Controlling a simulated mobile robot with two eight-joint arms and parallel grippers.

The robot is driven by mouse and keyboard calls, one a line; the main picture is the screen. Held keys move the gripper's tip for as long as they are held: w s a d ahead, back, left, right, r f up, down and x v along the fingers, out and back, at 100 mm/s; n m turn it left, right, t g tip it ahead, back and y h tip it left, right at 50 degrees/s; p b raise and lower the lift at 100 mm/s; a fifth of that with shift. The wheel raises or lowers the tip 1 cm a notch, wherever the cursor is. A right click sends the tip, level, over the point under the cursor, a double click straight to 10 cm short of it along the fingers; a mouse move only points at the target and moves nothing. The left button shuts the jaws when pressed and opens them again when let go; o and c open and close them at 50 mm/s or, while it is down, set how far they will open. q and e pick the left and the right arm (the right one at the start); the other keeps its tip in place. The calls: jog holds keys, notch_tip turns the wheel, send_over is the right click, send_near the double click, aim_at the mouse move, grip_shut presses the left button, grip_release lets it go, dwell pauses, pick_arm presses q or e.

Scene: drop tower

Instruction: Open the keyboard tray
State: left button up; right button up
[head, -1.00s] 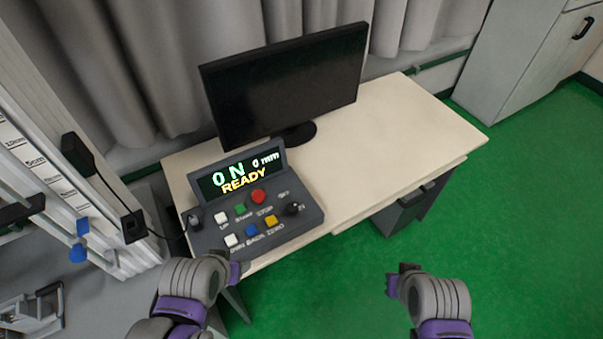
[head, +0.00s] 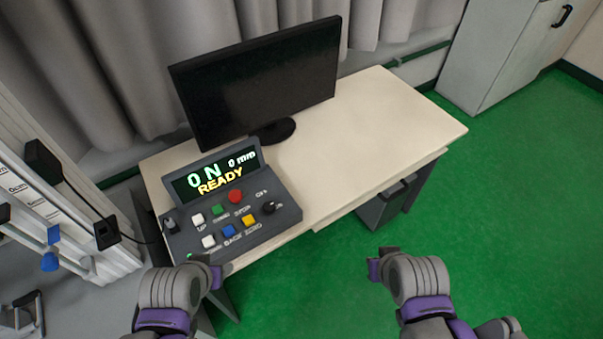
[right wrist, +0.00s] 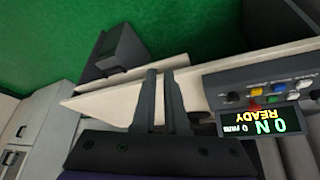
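The keyboard tray (head: 385,193) shows as a thin pale ledge under the front edge of the desk (head: 400,110), right of the control box. It looks pushed in, with little of it showing. In the right wrist view the tray (right wrist: 120,77) is a pale strip beyond my finger tips. My right gripper (head: 378,262) is in front of the desk over the green floor, apart from the tray. Its fingers (right wrist: 160,75) have a narrow gap with nothing between them. My left gripper (head: 218,276) is near the control box's front edge; its finger gap is not clear.
The control box (head: 235,205) with buttons and a lit READY display stands on the desk's left part. A monitor (head: 260,85) is behind it. A dark drawer unit (head: 385,205) is under the desk. The green floor at right is clear.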

jog(key=o, duration=0.5)
jog(key=shift+c, duration=0.2)
jog(key=shift+o, duration=0.6)
jog(key=shift+w, duration=0.15)
jog(key=w+d+f+m+t+y+b, duration=0.1)
jog(key=w+d+f+m+y+b, duration=0.3)
jog(key=w, duration=0.7)
jog(key=w+d+f+m+y+b, duration=0.1)
jog(key=w+d+f+m, duration=0.3)
jog(key=w, duration=0.6)
jog(key=m+t+y+b, duration=0.3)
jog(key=m+t, duration=0.1)
jog(key=t, duration=0.3)
send_near(398, 193)
jog(key=x, duration=1)
jog(key=shift+f, duration=0.4)
jog(key=shift+c, duration=0.2)
